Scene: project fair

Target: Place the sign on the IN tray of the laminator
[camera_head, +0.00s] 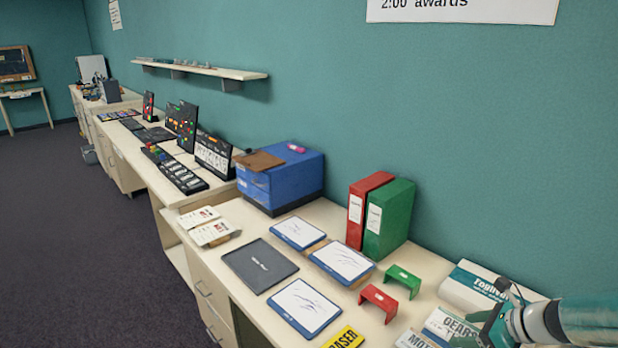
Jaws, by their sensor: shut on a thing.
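My gripper (492,328) is at the lower right, low over the near end of the counter and partly cut off by the frame edge. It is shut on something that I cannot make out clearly. A white card lettered GEARS (450,324) is just left of it; whether they touch is unclear. A second white card starting MOT (415,340) and a yellow sign ending in ASER (345,338) are at the bottom edge, partly cut off. I cannot identify a laminator or a tray marked IN in this view.
Red (378,302) and green (403,280) brackets stand left of the cards. Beyond are blue-framed white boards (305,306), a dark panel (260,266), red and green binders (388,217), and a blue box (283,180). A white box (477,284) sits by the wall.

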